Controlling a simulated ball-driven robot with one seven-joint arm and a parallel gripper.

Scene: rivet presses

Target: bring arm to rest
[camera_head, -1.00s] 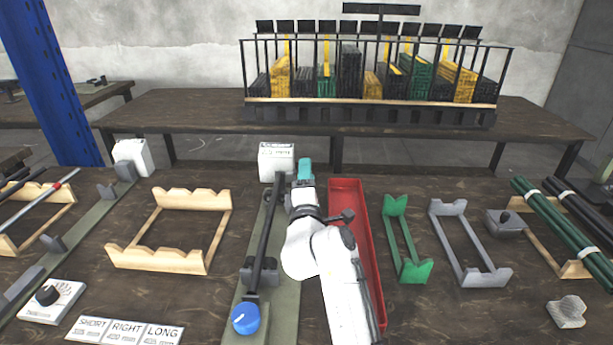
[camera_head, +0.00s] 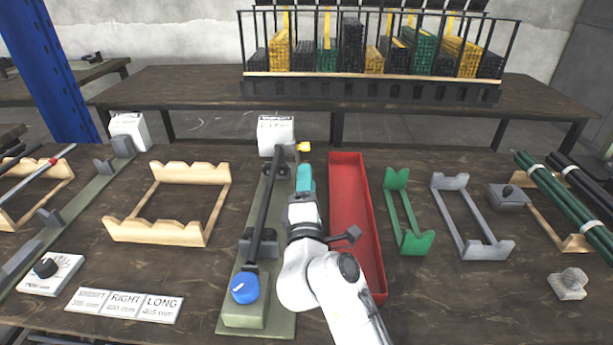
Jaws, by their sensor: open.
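My gripper (camera_head: 305,178) shows at the end of my white arm in the head view, with a teal part at its tip. It is over the strip between the middle press and the red tray, and its fingers are too small to make out clearly. Nothing can be seen held in it. The middle rivet press (camera_head: 276,136) has a white head, a green base and a blue knob (camera_head: 244,288). A dark rod (camera_head: 263,215) lies along it, left of my arm. My forearm hides part of the tray's left side.
The red tray (camera_head: 347,160) looks empty. To its right stand a green rack (camera_head: 397,180) and a grey rack (camera_head: 450,183). A wooden rack (camera_head: 155,229), a dial box (camera_head: 47,272) and label cards (camera_head: 124,304) are on the left. Green rods (camera_head: 565,205) lie far right.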

